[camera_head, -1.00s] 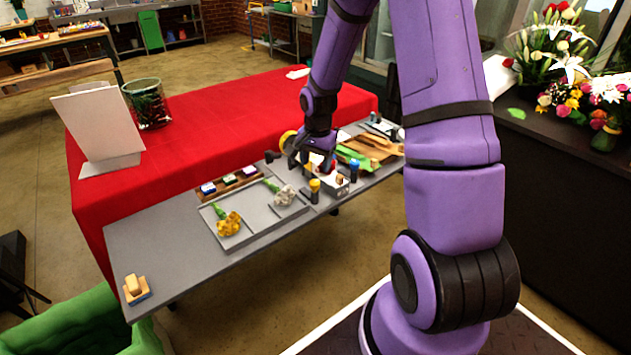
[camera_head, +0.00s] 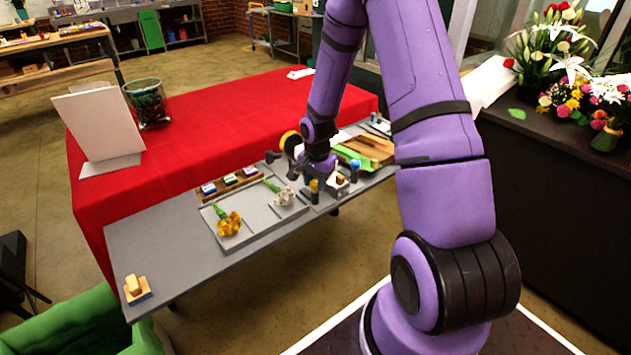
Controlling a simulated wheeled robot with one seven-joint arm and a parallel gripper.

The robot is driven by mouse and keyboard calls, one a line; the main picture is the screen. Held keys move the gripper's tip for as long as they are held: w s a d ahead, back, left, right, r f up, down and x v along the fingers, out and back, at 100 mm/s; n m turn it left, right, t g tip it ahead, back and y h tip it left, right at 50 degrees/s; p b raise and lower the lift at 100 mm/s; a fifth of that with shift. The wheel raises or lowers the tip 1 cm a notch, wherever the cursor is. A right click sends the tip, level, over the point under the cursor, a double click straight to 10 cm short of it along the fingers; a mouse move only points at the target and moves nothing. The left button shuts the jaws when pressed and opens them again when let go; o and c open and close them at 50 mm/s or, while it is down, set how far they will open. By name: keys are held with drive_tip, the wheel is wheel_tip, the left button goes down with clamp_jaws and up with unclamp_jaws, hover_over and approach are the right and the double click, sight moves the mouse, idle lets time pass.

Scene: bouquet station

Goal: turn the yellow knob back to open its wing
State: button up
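The wing that belongs to the knob is not clearly visible behind my gripper. A second knob, blue-topped (camera_head: 354,165), stands on the bench to the right.
The grey tray (camera_head: 250,240) with yellow and white flowers lies to the left. A wooden box of coloured blocks (camera_head: 229,181) is behind it. A yellow round thing (camera_head: 288,138) is behind my gripper. Wooden boards and green leaves lie right. The bench's left part is mostly clear.

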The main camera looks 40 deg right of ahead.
drive_tip(key=c, duration=0.3)
drive_tip(key=n, duration=0.4)
drive_tip(key=shift+n, duration=0.3)
drive_tip(key=n, duration=0.3)
drive_tip(key=shift+w+n, duration=0.1)
drive_tip(key=shift+n, duration=0.3)
drive_tip(key=n, duration=0.5)
drive_tip(key=shift+n+g, duration=0.3)
drive_tip(key=shift+n, duration=2.1)
